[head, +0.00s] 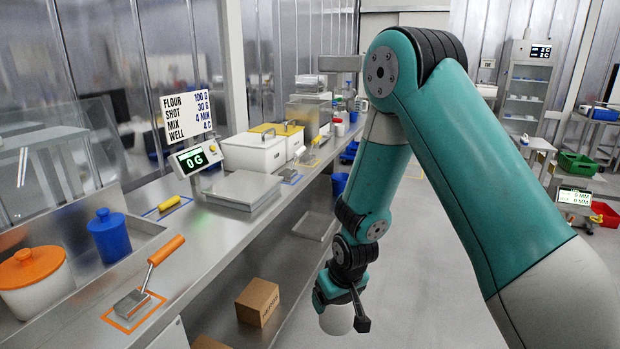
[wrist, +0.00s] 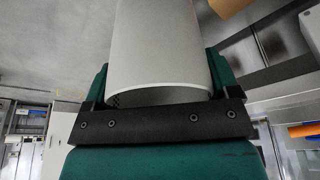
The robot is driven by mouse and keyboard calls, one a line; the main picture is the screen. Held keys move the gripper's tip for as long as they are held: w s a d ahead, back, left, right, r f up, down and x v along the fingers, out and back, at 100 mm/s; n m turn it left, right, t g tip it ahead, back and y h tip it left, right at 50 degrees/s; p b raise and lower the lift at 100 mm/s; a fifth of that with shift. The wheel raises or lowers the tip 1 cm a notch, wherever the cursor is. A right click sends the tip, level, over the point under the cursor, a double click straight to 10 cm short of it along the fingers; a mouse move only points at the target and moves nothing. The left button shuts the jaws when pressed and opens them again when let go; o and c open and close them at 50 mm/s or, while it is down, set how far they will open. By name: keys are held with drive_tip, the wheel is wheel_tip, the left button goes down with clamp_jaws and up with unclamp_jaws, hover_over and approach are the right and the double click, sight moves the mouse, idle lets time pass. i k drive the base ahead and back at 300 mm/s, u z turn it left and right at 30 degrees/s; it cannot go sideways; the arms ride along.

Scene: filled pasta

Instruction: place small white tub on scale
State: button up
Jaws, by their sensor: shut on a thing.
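The small white tub (wrist: 160,45) is held between the fingers of my gripper (wrist: 165,80) in the wrist view, filling the upper middle of that picture. In the head view the tub (head: 337,321) shows partly below my gripper (head: 340,295), in front of the bench and lower than its top, over the floor side. The scale (head: 243,189) sits on the steel bench with a bare flat plate. Its display (head: 197,158) reads 0 G. My gripper is well to the right of the scale and apart from it.
On the bench (head: 190,240) stand a blue jar (head: 108,236), an orange-lidded tub (head: 33,283), a scraper with an orange handle (head: 143,285) and white bins (head: 253,152). A cardboard box (head: 257,301) is on the shelf below.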

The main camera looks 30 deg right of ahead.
sight(243, 183)
drive_tip(key=z, duration=1.65)
drive_tip(key=i, duration=0.8)
drive_tip(key=u, duration=1.5)
